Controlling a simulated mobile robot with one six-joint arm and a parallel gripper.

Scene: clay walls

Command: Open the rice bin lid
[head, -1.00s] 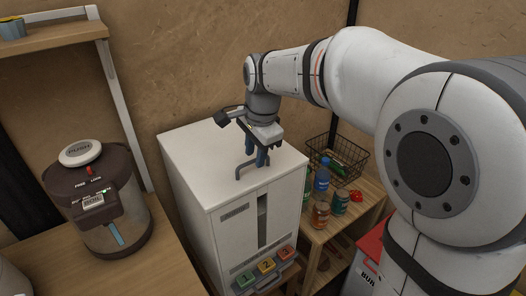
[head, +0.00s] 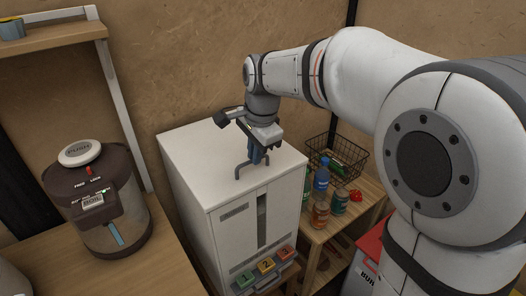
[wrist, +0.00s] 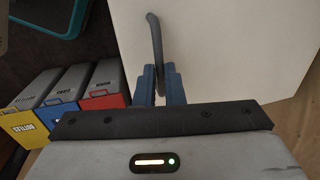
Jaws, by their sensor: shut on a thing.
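The rice bin (head: 275,230) is a tall white cabinet with a dark window strip and numbered green, yellow and red buttons at its lower front. Its white lid (head: 205,160) lies flat on top and looks closed. A grey bar handle (head: 238,168) stands on the lid; it also shows in the wrist view (wrist: 155,38). My gripper (head: 258,158) points down over the lid with its blue fingers (wrist: 158,82) shut on the handle's bar. The fingers hide the gripped part of the handle.
A hot-water pot (head: 97,200) stands on a wooden counter at left. A low shelf at right holds bottles (head: 321,178) and a wire basket (head: 340,155). Coloured bins (wrist: 100,85) stand beyond in the wrist view.

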